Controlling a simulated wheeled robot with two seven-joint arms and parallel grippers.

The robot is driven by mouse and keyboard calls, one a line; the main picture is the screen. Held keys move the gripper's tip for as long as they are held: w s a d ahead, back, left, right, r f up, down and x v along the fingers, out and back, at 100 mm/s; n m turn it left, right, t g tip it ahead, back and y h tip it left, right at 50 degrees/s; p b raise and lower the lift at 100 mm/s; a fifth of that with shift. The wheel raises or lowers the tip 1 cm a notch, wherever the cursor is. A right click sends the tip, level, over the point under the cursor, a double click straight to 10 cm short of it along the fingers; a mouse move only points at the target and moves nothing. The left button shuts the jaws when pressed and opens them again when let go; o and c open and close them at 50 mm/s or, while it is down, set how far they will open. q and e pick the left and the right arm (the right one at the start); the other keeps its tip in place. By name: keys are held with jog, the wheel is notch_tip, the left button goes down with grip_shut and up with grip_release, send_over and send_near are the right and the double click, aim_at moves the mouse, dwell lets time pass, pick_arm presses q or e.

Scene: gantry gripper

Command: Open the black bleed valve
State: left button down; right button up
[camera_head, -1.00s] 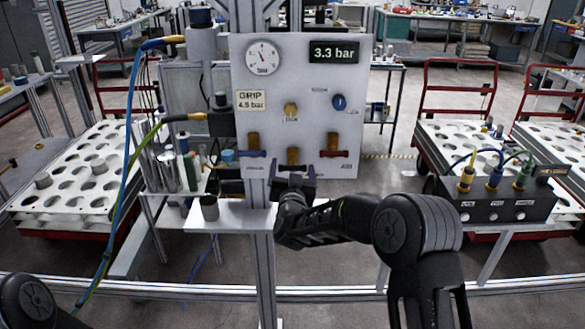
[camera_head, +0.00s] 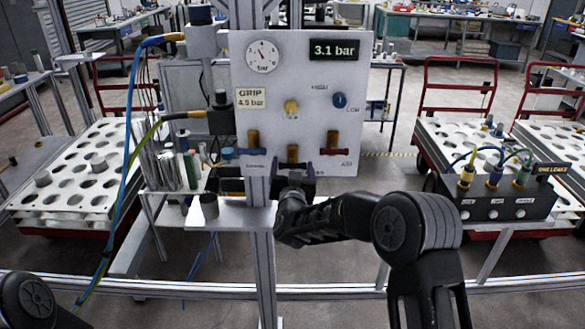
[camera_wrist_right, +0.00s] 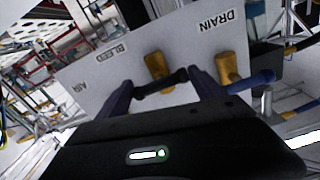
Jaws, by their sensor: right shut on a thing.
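The black bleed valve is the middle of three along the panel's lower edge. Its brass body (camera_head: 293,152) shows in the head view; the black handle is hard to tell from my gripper there. In the right wrist view the brass body (camera_wrist_right: 158,66) sits near the BLEED label. Its black handle (camera_wrist_right: 163,84) lies crosswise between my fingers. My right gripper (camera_head: 295,178) is at the panel's lower edge, shut on that handle; its fingers also show in the right wrist view (camera_wrist_right: 163,92). My left gripper is out of view.
The white panel (camera_head: 300,60) carries a gauge (camera_head: 263,56) and a display (camera_head: 333,49) reading 3.1 bar. A blue-handled valve (camera_head: 252,152) and a red-handled valve (camera_head: 334,151) flank the black one. A metal post (camera_head: 263,240) stands beside my right gripper, with a small shelf (camera_head: 235,218).

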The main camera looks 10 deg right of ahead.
jog(key=shift+n, duration=0.3)
jog(key=n+b, duration=0.1)
jog(key=n, duration=0.1)
jog(key=shift+f+n, duration=0.1)
jog(key=shift+n, duration=0.2)
jog(key=n, duration=0.4)
jog(key=shift+b, duration=0.35)
jog(key=n, duration=0.5)
jog(key=shift+a+p, duration=0.1)
jog(key=shift+p, duration=0.25)
jog(key=n+p, duration=0.1)
jog(key=n, duration=0.4)
jog(key=shift+n, duration=0.3)
jog(key=o, duration=1)
jog(key=shift+o, duration=0.2)
